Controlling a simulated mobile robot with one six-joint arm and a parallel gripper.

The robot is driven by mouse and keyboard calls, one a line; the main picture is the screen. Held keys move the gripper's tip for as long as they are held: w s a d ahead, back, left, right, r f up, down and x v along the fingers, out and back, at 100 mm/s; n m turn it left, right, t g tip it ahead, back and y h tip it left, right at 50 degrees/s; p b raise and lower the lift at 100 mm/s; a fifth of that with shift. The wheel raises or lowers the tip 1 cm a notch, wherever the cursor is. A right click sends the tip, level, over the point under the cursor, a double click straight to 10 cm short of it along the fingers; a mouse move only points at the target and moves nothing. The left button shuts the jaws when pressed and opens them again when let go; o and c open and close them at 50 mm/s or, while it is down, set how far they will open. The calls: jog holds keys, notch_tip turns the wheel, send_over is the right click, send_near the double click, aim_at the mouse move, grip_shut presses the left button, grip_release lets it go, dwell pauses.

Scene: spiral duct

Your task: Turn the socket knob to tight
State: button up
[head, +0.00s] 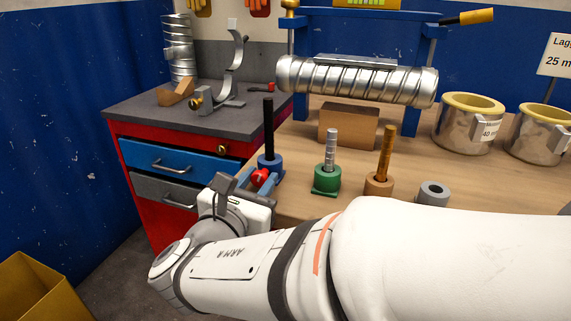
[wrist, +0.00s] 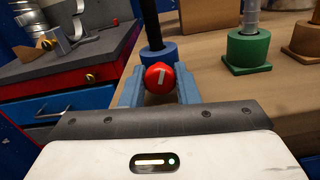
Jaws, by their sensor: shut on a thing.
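The red socket knob (wrist: 159,77) with a white line mark is on the front of the blue socket (wrist: 158,54) at the table's front edge. The mark stands nearly upright, its top leaning slightly right. A black rod (head: 268,125) stands upright in the blue socket (head: 272,160). My gripper (wrist: 160,84) is shut on the knob, with one blue finger at each side of it. In the head view the knob (head: 260,177) shows between the fingers of my gripper (head: 259,183). No tight or loose label is readable.
A green socket (head: 327,180) with a threaded rod, a brown socket (head: 379,186) and a grey ring (head: 433,193) stand along the table to the right. A red cabinet (head: 150,215) is left. A ribbed duct (head: 357,81) lies at the back.

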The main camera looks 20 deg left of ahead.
jog(key=shift+f+m+b, duration=0.15)
jog(key=shift+m+b, duration=0.45)
jog(key=o, duration=1)
jog(key=shift+s+a+p, duration=0.15)
jog(key=shift+s+p, duration=0.3)
jog(key=shift+s, duration=1.55)
jog(key=shift+s+a+p, duration=0.15)
jog(key=shift+s+p, duration=0.3)
jog(key=shift+s, duration=1.5)
